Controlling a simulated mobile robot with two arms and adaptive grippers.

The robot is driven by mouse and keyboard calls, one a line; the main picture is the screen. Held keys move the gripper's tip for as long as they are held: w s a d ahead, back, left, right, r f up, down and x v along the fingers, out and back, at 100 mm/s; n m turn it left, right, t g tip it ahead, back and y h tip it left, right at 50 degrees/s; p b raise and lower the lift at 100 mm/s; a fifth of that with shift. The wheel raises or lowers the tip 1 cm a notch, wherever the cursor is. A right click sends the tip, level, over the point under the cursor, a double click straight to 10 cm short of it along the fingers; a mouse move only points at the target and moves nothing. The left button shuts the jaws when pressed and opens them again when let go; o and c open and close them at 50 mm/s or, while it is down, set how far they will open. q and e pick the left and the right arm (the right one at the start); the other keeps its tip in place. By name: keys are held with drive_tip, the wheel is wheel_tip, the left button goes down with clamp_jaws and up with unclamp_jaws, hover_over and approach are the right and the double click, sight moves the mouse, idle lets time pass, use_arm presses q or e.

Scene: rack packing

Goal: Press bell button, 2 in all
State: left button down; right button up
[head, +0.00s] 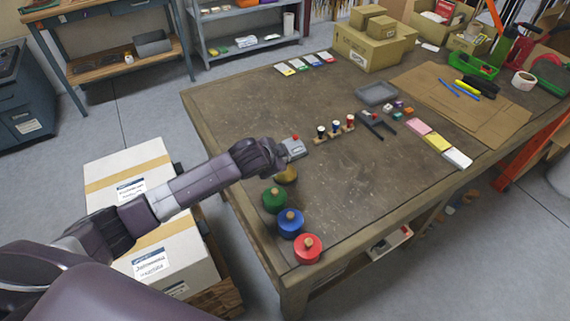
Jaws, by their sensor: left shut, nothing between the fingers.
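A small grey box with a red button (294,147) on top stands on the brown table, left of its middle. I take it for the bell button. My left gripper (280,157) reaches in from the left, its tip close beside the box. It is shut and holds nothing; I cannot tell whether it touches the box. A rounded yellow-brown thing (287,175) sits just below the gripper, partly hidden by it. My right gripper is not in view.
Green (274,201), blue (290,224) and red (307,249) round pieces with knobs line the table's near left edge. A wooden rack (333,136) with small coloured-top pieces is right of the box. Cardboard boxes (368,45) stand at the back. The table's front middle is clear.

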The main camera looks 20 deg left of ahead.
use_arm(q)
drive_tip(key=shift+f, duration=0.15)
drive_tip(key=shift+f, duration=0.25)
drive_tip(key=shift+f, duration=0.55)
idle(0.8)
drive_tip(key=shift+r+p, duration=0.9)
drive_tip(key=shift+p, duration=0.1)
wheel_tip(320, 180, up, 5)
drive_tip(key=p, duration=0.5)
drive_tip(key=shift+r, duration=0.1)
